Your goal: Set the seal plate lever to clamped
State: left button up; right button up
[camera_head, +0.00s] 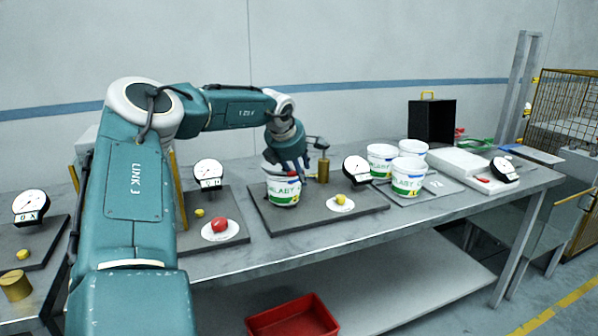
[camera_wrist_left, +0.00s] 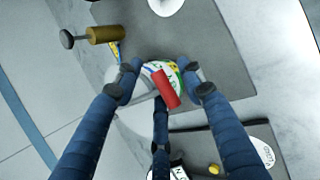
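A white tub with a green and blue label (camera_head: 284,192) stands on a dark plate (camera_head: 365,211) on the bench. My left gripper (camera_head: 290,165) is over the tub, pointing down. In the left wrist view, the fingers of my left gripper (camera_wrist_left: 161,82) are spread, with a red handle (camera_wrist_left: 166,88) between them and gaps on both sides. The red handle lies over the tub and looks like a lever grip; its pivot is hidden, so I cannot tell its setting. A brass cylinder with a dark knob (camera_wrist_left: 104,34) is beside the tub. My right gripper is out of view.
A dial gauge (camera_head: 357,169) and a yellow knob on a white disc (camera_head: 341,200) are right of the tub. Several white tubs (camera_head: 407,177) stand farther right. A red knob (camera_head: 219,225) is on the left plate. A red bin (camera_head: 292,318) is below.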

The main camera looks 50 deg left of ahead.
pick_arm(q)
jog(key=shift+w+a+r, duration=0.1)
jog(key=shift+r, duration=0.1)
jog(key=shift+s+r, duration=0.2)
jog(key=shift+r, duration=0.3)
jog(key=v, duration=1.1)
jog(key=shift+s+d+f, duration=0.15)
jog(key=shift+d+f, duration=0.1)
jog(key=shift+f, duration=0.15)
